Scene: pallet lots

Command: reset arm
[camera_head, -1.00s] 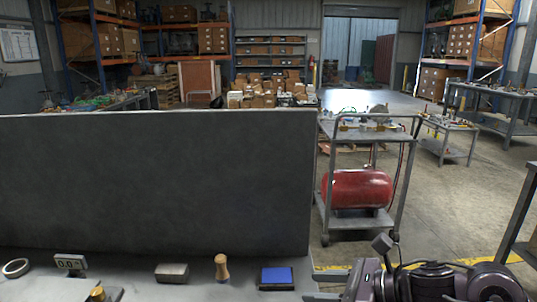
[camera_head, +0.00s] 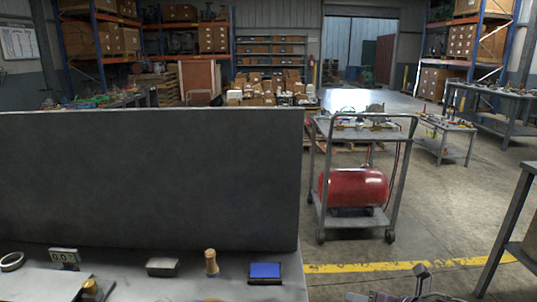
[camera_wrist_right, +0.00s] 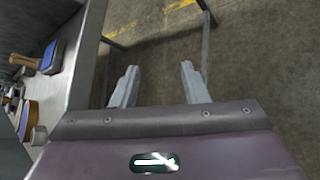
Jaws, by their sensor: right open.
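My right gripper (camera_wrist_right: 158,85) shows in the right wrist view, open and empty, with its two fingers apart over the bare floor to the right of the workbench. In the head view only a small part of my right arm shows at the bottom edge, right of centre. My left gripper is in neither view. The workbench (camera_head: 130,270) holds a blue-topped block (camera_head: 265,272), a wooden-handled stamp (camera_head: 211,262), a grey metal block (camera_head: 162,267), a small display reading about 0.0 (camera_head: 64,256) and a ring (camera_head: 12,261).
A dark upright panel (camera_head: 150,180) stands at the back of the bench. A cart (camera_head: 360,135) with a red tank (camera_head: 355,188) stands beyond it at right. A table (camera_head: 510,225) is at the right edge. Floor with a yellow line (camera_head: 400,265) lies between.

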